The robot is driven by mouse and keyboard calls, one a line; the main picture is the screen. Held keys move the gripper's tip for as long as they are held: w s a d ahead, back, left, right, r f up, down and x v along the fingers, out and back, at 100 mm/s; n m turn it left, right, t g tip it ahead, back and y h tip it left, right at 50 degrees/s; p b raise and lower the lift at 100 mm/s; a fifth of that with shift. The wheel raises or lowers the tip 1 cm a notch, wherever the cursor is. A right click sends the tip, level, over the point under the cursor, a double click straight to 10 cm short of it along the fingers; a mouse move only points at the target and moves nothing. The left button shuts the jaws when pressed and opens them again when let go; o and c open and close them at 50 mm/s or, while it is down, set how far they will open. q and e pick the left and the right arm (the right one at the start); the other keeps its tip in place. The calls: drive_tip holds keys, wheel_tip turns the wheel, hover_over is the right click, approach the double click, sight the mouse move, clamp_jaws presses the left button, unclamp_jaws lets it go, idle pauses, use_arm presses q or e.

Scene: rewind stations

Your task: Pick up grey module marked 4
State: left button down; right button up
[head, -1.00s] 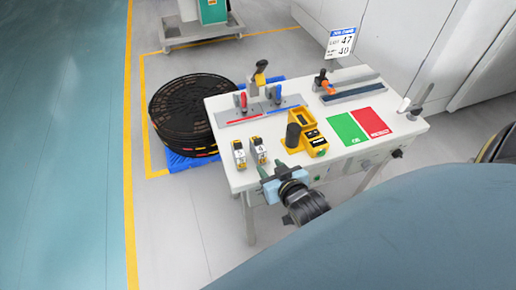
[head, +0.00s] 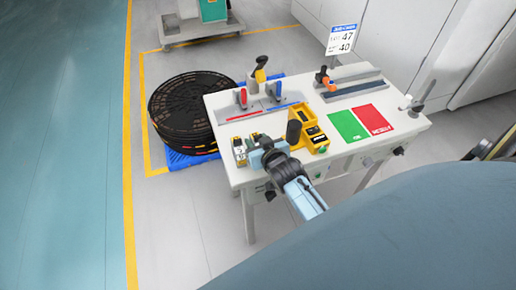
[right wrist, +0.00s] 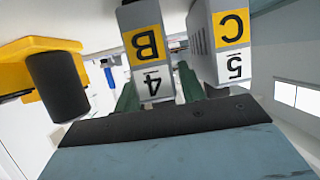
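The grey module marked 4 (right wrist: 152,60) shows in the right wrist view with a yellow B label above a white 4 label, both upside down. The fingers of my right gripper (right wrist: 158,92) stand on either side of it, and I see no clear grip. A second module marked C and 5 (right wrist: 228,40) stands close to its right, with one finger between the two. In the head view my right gripper (head: 264,148) is at the table's front left, by the modules (head: 239,150), and partly hides them. My left gripper is out of view.
The white table (head: 222,108) carries a yellow device with a black cylinder (head: 306,133), which stands close to the right gripper. Green (head: 348,126) and red (head: 373,119) mats lie to the right. A grey fixture (head: 252,110) is behind. Black reels (head: 180,115) are stacked on the floor.

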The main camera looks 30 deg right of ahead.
drive_tip(key=shift+x, duration=0.85)
drive_tip(key=shift+r, duration=0.1)
drive_tip(key=c, duration=0.8)
drive_tip(key=shift+c, duration=0.2)
